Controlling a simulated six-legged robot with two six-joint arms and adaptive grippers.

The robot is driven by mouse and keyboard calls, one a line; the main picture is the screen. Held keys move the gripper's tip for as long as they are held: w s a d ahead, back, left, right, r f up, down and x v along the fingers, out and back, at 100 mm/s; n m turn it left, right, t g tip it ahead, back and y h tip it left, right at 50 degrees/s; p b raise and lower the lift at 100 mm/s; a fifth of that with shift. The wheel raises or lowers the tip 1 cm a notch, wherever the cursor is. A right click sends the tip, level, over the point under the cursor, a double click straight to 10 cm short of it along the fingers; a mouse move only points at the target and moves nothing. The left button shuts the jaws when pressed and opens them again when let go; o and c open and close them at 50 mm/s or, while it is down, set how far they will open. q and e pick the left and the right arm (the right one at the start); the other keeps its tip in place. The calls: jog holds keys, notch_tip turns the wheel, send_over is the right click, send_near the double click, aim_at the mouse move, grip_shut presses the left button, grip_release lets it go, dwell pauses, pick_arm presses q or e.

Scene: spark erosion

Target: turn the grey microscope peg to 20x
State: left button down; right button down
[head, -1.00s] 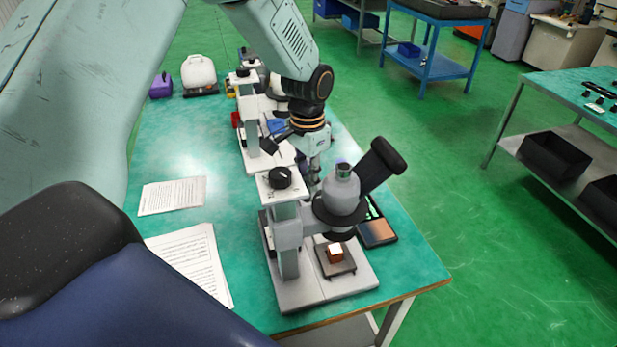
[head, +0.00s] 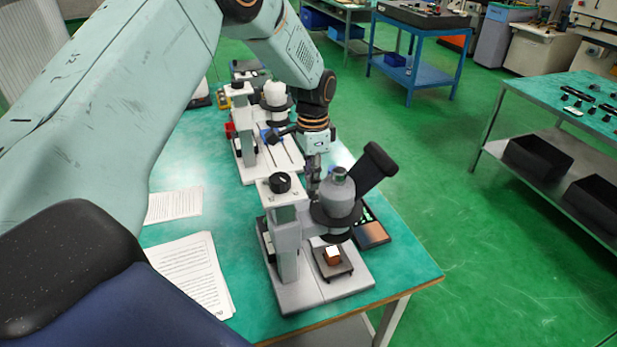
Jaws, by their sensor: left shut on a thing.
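The near microscope (head: 291,245) stands upright on the green table, with a grey head (head: 340,197), a slanted black eyepiece (head: 372,170) and a black knob (head: 280,183) on its column. My left gripper (head: 316,182) points down at the far left side of the head. It is shut on the small grey peg there, which the fingers and the head mostly hide. I cannot read any magnification mark. My right gripper is not in view.
A copper-coloured block (head: 333,252) sits on the dark stage under the head. A second microscope (head: 243,130) stands behind. Printed sheets (head: 190,273) lie left. The floor right of the table is clear.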

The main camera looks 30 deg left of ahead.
pick_arm(q)
jog(key=shift+w+r, duration=0.1)
jog(key=shift+w, duration=0.2)
jog(key=c, duration=1.4)
grip_release()
jog(key=shift+c, duration=0.2)
notch_tip(320, 180, up, 12)
jog(key=shift+s, duration=0.1)
